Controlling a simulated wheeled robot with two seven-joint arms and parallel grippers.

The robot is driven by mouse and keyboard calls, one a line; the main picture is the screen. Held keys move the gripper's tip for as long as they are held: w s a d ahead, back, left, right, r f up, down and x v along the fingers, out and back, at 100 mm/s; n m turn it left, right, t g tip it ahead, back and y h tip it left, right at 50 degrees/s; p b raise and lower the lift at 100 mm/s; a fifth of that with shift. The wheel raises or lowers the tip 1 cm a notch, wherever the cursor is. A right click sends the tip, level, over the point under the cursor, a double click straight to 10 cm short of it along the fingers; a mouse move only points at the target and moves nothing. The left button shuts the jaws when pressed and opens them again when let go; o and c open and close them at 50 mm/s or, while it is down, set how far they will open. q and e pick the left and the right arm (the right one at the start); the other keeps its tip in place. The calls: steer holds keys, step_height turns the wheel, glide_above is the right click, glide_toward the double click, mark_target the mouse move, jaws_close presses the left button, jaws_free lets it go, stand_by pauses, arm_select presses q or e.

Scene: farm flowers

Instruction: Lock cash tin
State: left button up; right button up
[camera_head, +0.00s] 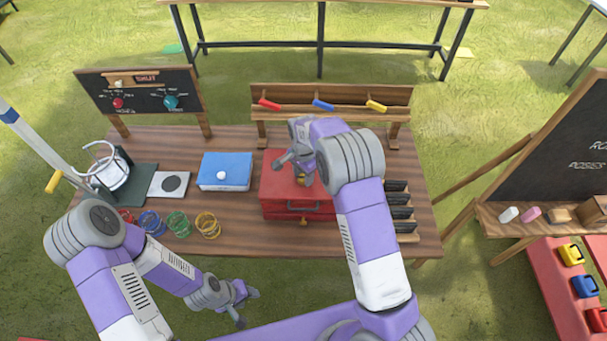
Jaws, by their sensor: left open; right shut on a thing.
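The red cash tin (270,205) sits on the wooden table, right of its middle, and its lid looks closed. A dark handle shows on its front, and a small brass-coloured piece (304,222) shows low on the front. My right gripper (290,162) is over the tin's top, shut on a small yellowish thing (300,180) that the gripper mostly hides. I cannot tell what it is or whether it touches the lid. My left gripper (248,307) is open and empty, low in front of the table's front edge, away from the tin.
A rack (290,92) with red, blue and yellow pieces stands behind the tin. A dark slotted holder (400,212) is close on its right. The table front between rings and tin is clear.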

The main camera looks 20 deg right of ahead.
steer(key=shift+c, duration=0.6)
steer(key=shift+n, duration=0.4)
steer(key=n, duration=0.3)
steer(key=shift+b, duration=0.3)
steer(key=n, duration=0.5)
steer(key=shift+b, duration=0.4)
steer(key=n, duration=0.4)
steer(key=shift+n, duration=0.4)
steer(key=n, duration=0.4)
steer(key=shift+n, duration=0.3)
